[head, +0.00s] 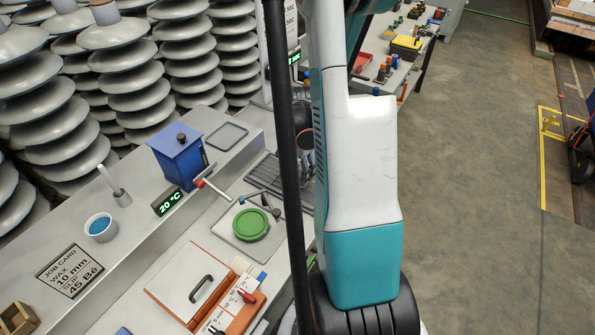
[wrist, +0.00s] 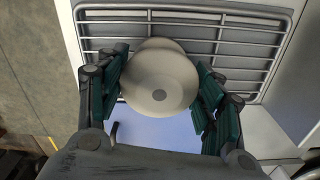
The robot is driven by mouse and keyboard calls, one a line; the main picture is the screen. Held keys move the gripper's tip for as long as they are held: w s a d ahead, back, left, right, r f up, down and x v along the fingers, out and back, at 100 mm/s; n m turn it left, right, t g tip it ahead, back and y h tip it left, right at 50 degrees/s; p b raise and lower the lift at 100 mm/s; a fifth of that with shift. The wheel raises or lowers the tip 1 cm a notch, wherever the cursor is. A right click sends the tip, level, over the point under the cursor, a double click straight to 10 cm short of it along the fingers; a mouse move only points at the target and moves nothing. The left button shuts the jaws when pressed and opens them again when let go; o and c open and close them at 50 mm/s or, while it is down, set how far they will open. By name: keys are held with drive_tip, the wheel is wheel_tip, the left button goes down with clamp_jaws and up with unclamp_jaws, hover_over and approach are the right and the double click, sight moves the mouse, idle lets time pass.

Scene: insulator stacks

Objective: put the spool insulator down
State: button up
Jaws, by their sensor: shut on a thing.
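The spool insulator (wrist: 158,85) is a pale cream, rounded piece with a grey disc in the middle of its visible end. It shows in the wrist view between the teal-padded fingers of my gripper (wrist: 160,74), which is shut on it from both sides. A wire rack (wrist: 262,47) lies behind the spool; its bars run under and past the spool's upper edge. I cannot tell whether the spool touches the rack. In the head view the rack (head: 268,176) is partly hidden by my arm, and neither spool nor gripper can be made out.
On the bench stand a blue lidded tank (head: 178,157), a 20 °C display (head: 167,202), a green round lid (head: 250,224) on a tray, a cup of blue liquid (head: 100,227) and a job card (head: 70,271). A white-lidded box (head: 190,283) is in front. Insulator stacks (head: 130,85) fill the back left.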

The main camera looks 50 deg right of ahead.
sight(297, 166)
drive_tip(key=o, duration=1.5)
wheel_tip(297, 166, up, 12)
drive_tip(key=p, duration=0.3)
drive_tip(key=shift+p, duration=0.4)
drive_tip(key=shift+r, duration=0.1)
